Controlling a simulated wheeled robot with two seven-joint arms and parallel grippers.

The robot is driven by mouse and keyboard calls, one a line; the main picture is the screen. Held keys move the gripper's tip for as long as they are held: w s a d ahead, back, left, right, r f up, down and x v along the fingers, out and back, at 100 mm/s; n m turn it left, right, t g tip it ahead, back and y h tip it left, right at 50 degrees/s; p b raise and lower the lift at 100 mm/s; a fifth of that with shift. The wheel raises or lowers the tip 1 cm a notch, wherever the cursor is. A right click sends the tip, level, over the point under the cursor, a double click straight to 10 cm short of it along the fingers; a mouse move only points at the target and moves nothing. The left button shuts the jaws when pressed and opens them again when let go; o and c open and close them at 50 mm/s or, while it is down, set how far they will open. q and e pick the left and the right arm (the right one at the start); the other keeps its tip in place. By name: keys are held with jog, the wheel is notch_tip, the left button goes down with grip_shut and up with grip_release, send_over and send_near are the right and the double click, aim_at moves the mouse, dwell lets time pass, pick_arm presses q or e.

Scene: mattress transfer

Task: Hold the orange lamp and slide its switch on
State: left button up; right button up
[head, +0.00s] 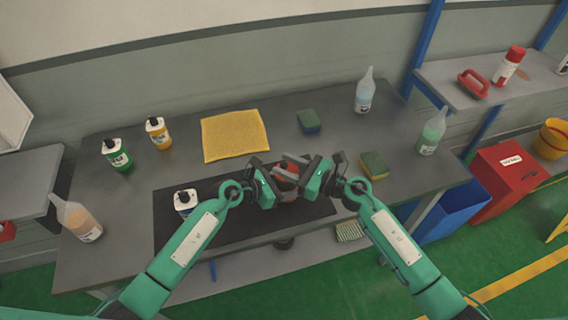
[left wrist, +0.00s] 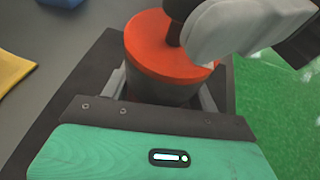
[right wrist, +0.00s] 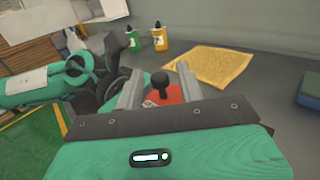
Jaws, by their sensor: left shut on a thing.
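The orange lamp (head: 287,170) stands on the dark mat, mostly hidden between my grippers in the head view. In the left wrist view the lamp (left wrist: 150,55) shows an orange-red cap over a darker body, with a dark stem on top. My left gripper (head: 278,183) is shut on the lamp's body. My right gripper (head: 297,160) is above the lamp's top, fingers apart. In the right wrist view the dark switch knob (right wrist: 160,82) on the orange top shows between those fingers. Whether a finger touches the knob I cannot tell.
A white bottle (head: 185,202) stands on the dark mat (head: 225,228) at left. A yellow cloth (head: 235,135), sponges (head: 374,165) and several bottles lie around the grey table. A blue bin (head: 455,210) and red box (head: 502,182) stand at right.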

jog(key=shift+w+a, duration=0.25)
jog(key=shift+a, duration=0.25)
grip_shut()
jog(key=shift+w+d, duration=0.2)
jog(key=shift+d, duration=0.4)
jog(key=shift+w+d, duration=0.2)
jog(key=shift+d, duration=0.35)
grip_release()
